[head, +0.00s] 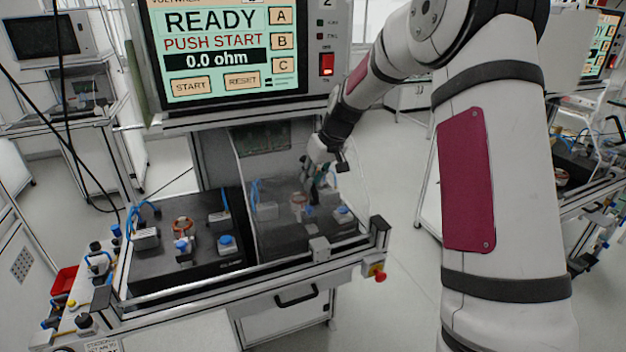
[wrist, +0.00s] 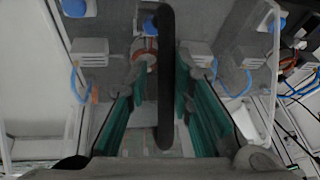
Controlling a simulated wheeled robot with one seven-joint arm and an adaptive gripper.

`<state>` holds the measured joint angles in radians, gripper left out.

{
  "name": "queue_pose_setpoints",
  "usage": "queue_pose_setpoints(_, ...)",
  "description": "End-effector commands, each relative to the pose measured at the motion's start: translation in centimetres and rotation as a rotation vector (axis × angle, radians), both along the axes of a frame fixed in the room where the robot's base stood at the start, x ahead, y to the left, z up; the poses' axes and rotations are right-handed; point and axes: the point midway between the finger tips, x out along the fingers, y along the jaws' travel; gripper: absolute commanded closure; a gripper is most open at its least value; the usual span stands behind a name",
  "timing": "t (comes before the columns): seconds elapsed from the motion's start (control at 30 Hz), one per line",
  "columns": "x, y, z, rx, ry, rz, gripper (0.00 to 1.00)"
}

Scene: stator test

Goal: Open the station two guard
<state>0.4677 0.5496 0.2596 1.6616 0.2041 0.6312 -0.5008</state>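The clear station two guard (head: 352,205) stands over the right-hand nest of the test bench in the head view and appears down. Parts inside show through it. My gripper (head: 314,190) is at the guard, pointing down; its fingertips are hard to make out there. In the wrist view, a black bar handle (wrist: 165,90) runs up the middle of the picture. The green fingers of my gripper (wrist: 160,76) are spread on either side of it, with gaps visible. Whether the handle touches the palm is hidden.
The left nest (head: 185,265) is uncovered, with blue-topped parts and tubes. A screen (head: 225,45) reading READY, PUSH START rises behind the bench. A red button (head: 378,273) sits at the bench's front right corner. Open floor (head: 405,280) lies to the right.

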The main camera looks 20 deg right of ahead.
Motion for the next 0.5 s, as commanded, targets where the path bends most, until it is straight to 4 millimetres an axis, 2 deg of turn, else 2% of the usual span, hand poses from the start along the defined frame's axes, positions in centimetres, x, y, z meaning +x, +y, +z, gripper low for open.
queue_pose_setpoints(0.5,-3.4,-1.6,8.7,-0.002,-0.003,-0.002,0.79)
